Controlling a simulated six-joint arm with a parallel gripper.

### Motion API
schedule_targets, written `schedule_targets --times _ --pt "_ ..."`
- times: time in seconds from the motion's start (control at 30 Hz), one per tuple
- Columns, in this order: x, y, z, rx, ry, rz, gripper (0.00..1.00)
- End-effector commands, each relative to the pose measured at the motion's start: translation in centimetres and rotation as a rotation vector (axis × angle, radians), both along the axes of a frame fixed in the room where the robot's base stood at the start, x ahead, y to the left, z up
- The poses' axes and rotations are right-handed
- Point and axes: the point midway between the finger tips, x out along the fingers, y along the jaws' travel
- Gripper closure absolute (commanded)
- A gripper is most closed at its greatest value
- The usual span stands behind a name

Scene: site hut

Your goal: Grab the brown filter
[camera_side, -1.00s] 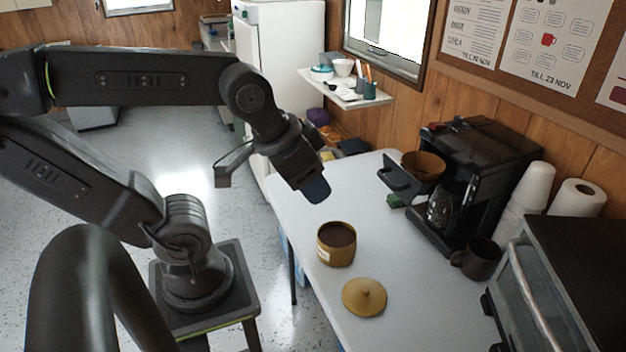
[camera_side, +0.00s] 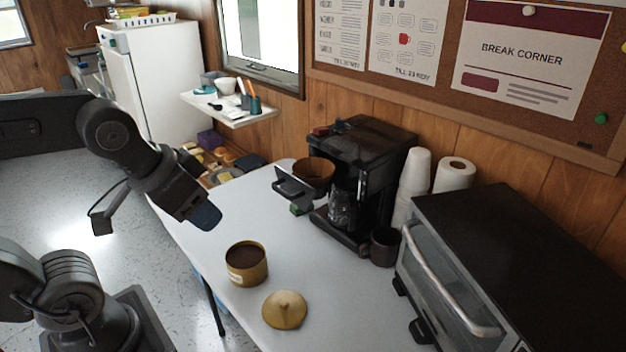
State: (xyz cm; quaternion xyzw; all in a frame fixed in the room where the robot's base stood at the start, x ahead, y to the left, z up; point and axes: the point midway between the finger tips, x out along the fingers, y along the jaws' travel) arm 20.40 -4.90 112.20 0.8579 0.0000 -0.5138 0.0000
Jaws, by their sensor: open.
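The brown filter (camera_side: 315,172) sits in the pulled-out basket holder (camera_side: 296,190) at the left of the black coffee maker (camera_side: 362,165). My gripper (camera_side: 208,216) hangs above the left edge of the white table, left of the filter and well apart from it. It points down to the right and its jaws are open. I see nothing held in it. The lower part of the filter is hidden by the holder's front.
An open tan canister (camera_side: 246,268) with dark contents and its lid (camera_side: 285,310) are on the table (camera_side: 350,310). A dark mug (camera_side: 384,247), stacked white cups (camera_side: 412,185), a paper roll (camera_side: 454,175) and a toaster oven (camera_side: 500,260) stand at right. A shelf (camera_side: 228,110) is behind.

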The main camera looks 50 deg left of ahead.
Motion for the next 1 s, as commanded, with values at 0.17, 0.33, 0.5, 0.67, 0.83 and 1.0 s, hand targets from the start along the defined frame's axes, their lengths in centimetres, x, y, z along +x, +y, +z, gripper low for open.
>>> schedule_targets --times 0.17,0.33,0.5,0.67,0.83,1.0 --pt "0.0 0.0 0.0 0.000 0.000 0.000 0.53" --pt "0.0 0.0 0.0 0.000 0.000 0.000 0.56" --pt "0.0 0.0 0.0 0.000 0.000 0.000 0.58" --pt "0.3 0.0 0.3 0.005 0.004 -0.002 0.58" --pt "3.5 0.3 2.7 0.043 0.059 -0.026 0.58" --pt "9.5 0.8 5.5 0.115 0.156 -0.060 0.58"
